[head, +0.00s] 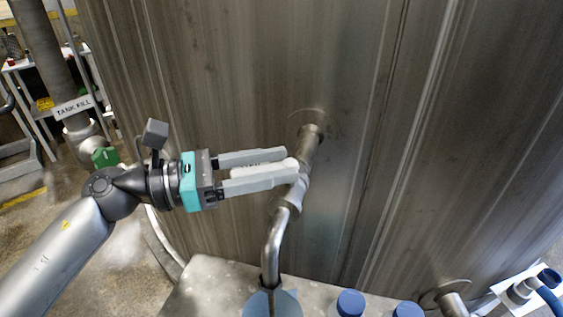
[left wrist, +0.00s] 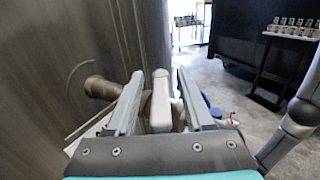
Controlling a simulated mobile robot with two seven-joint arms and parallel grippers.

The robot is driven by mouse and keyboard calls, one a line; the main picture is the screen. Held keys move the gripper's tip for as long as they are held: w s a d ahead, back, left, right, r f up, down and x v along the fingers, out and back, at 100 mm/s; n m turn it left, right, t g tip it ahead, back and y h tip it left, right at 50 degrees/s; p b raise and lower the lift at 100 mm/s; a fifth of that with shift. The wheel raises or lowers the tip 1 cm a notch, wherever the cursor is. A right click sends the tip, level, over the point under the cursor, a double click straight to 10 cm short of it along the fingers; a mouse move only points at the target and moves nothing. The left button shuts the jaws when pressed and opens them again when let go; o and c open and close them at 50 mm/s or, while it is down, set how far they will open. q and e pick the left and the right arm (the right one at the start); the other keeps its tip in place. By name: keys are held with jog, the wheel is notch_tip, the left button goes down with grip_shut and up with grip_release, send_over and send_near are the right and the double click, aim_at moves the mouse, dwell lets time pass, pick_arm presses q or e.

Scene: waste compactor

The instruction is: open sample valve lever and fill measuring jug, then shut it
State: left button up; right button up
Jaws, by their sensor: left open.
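The sample valve (head: 298,190) sits on a metal pipe that comes out of the steel tank. Its pale lever (head: 262,169) points left, away from the valve. My left gripper (head: 290,163) is open, with one finger on each side of the lever; I cannot tell whether either touches it. In the left wrist view the lever (left wrist: 160,100) stands between the two fingers (left wrist: 155,90). The bent spout (head: 272,250) points down over the bluish measuring jug (head: 285,304), which the bottom edge cuts off. A thin line shows below the spout; I cannot tell whether it is liquid. My right gripper is not in view.
The jug stands on a grey stand (head: 205,290). Two blue-capped bottles (head: 350,303) (head: 408,310) are to its right. The tank wall (head: 230,80) rises close behind. A pipe stub (head: 452,300) is at lower right. The TANK FILL pipe (head: 73,107) is at the left.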

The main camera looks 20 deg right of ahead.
pick_arm(q)
jog(key=w+a+b, duration=0.1)
jog(key=a, duration=1.2)
jog(key=shift+w+a, duration=0.35)
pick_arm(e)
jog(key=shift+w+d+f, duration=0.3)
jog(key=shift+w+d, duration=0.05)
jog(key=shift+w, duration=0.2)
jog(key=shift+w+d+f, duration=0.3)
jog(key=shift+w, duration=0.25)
